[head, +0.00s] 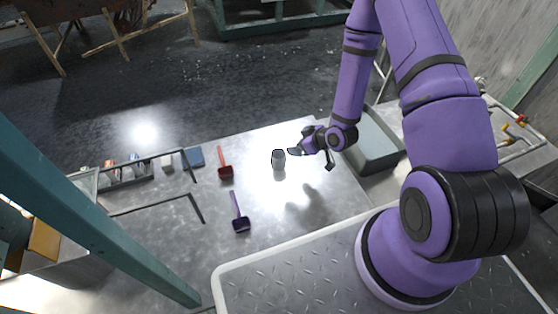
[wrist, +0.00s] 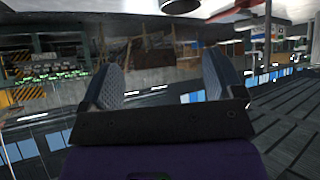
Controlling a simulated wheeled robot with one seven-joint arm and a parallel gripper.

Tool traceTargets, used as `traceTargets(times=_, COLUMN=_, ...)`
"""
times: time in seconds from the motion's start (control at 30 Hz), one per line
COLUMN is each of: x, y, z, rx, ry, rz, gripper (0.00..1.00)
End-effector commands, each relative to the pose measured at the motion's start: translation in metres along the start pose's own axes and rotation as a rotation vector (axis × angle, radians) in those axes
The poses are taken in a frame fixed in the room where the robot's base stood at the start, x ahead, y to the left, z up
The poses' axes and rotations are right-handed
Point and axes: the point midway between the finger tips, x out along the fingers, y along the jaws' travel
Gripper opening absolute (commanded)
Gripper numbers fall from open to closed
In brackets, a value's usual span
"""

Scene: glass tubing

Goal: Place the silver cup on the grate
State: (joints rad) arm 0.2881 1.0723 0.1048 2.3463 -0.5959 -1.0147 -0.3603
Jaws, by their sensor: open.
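The silver cup (head: 278,160) stands upright on the metal worktop, with a dark rim at its top. My gripper (head: 310,160) is just to the right of the cup in the head view, apart from it. In the wrist view my gripper (wrist: 163,75) shows its two padded fingers spread wide with nothing between them. I cannot clearly pick out a grate in either view.
A red scoop (head: 225,171) and a purple scoop (head: 239,223) lie left of the cup. A blue block (head: 194,157) and a rack (head: 125,176) with several items are farther left. A green post (head: 75,190) crosses the left foreground.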

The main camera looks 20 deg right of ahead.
Motion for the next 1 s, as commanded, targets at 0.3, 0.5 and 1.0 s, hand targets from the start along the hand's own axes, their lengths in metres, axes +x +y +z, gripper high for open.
traceTargets(times=0.3, x=0.013, y=-0.020, z=0.027, rx=0.031, ry=0.059, rz=-0.027, gripper=0.87)
traceTargets(times=0.5, x=0.035, y=-0.022, z=0.027, rx=0.032, ry=0.063, rz=-0.028, gripper=0.87)
traceTargets(times=1.0, x=0.084, y=-0.028, z=0.027, rx=0.032, ry=0.061, rz=-0.029, gripper=0.87)
